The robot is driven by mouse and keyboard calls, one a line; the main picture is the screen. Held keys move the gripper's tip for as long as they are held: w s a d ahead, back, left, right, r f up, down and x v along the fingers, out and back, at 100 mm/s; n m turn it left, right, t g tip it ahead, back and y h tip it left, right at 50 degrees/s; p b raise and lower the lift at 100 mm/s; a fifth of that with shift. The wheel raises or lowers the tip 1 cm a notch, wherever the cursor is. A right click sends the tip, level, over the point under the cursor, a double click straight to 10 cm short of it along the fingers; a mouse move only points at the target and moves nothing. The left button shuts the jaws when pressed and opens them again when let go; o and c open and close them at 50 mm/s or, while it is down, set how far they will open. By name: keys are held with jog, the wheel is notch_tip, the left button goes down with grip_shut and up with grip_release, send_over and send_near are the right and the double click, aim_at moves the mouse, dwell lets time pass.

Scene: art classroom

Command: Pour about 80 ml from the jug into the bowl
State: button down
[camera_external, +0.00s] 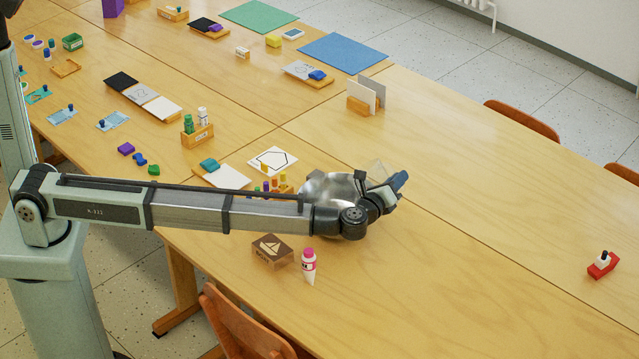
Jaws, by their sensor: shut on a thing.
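A shiny metal bowl (325,188) stands on the wooden table, partly hidden behind my forearm and wrist. My gripper (394,186) is just right of the bowl, at the end of the outstretched arm. It is shut on what looks like the clear jug (378,168), of which only a pale see-through part shows behind the wrist. A dark blue piece shows at the gripper's tip; I cannot tell whether it is a finger or part of the jug. The jug's tilt, its contents and any liquid in the bowl cannot be made out.
A wooden box with a boat picture (272,251) and a white bottle with a pink cap (309,264) stand in front of the arm. Small coloured pots (272,185) stand left of the bowl. A red toy boat (603,264) is far right. The table between is clear.

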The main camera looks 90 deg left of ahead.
aim_at(383, 174)
jog(key=shift+s+a+f+n, duration=0.15)
jog(key=shift+s+a+n, duration=0.1)
jog(key=shift+n, duration=0.15)
jog(key=shift+s+a+r+n, duration=0.2)
jog(key=shift+s+r+n, duration=0.15)
jog(key=shift+n, duration=0.55)
jog(key=shift+s+a+n, duration=0.15)
jog(key=shift+s+n, duration=0.05)
jog(key=shift+n, duration=0.2)
jog(key=shift+s+a+r+n, duration=0.15)
jog(key=shift+s+a+n, duration=0.3)
jog(key=shift+n, duration=0.35)
jog(key=shift+s+a+n, duration=0.2)
jog(key=shift+s+n, duration=0.3)
jog(key=shift+n, duration=0.2)
jog(key=shift+s+a+y, duration=0.3)
jog(key=shift+s, duration=0.2)
dwell(0.7)
jog(key=shift+w+d+m, duration=0.3)
jog(key=shift+w+d, duration=0.25)
jog(key=shift+w, duration=0.3)
jog(key=shift+w+d+m, duration=0.2)
jog(key=shift+w+m, duration=0.1)
jog(key=shift+m, duration=0.2)
jog(key=shift+w+d+f+m, duration=0.2)
jog(key=shift+w+d+m, duration=0.15)
jog(key=shift+m, duration=0.55)
jog(key=shift+w+d+f+m, duration=0.25)
jog(key=shift+w+m, duration=0.2)
jog(key=shift+m, duration=0.45)
